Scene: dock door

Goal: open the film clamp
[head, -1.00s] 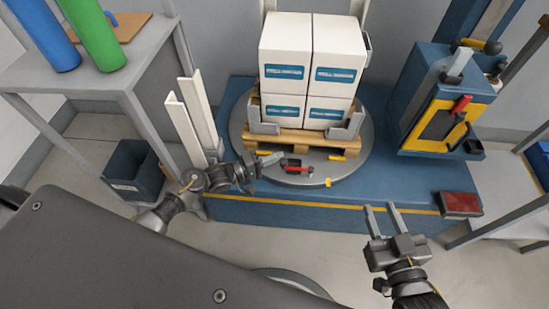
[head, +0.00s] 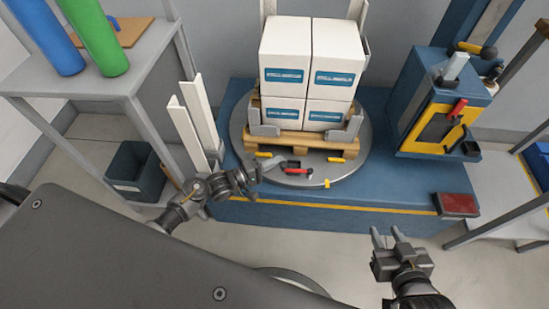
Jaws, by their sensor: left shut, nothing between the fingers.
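The film clamp, seemingly the small dark block with a red lever (head: 297,171), sits at the front of the round grey turntable (head: 350,172). The red lever lies low, pointing right. My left gripper (head: 276,161) is shut and empty, its tip just left of the clamp; whether it touches the clamp cannot be told. My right gripper (head: 388,236) is open and empty, in front of the blue base and well to the right of the clamp.
A wooden pallet (head: 290,143) with stacked white boxes (head: 338,70) stands on the turntable behind the clamp. Yellow pieces lie either side. White upright profiles (head: 190,128) stand left. A blue-yellow machine (head: 440,115) and red-topped box (head: 456,204) are right.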

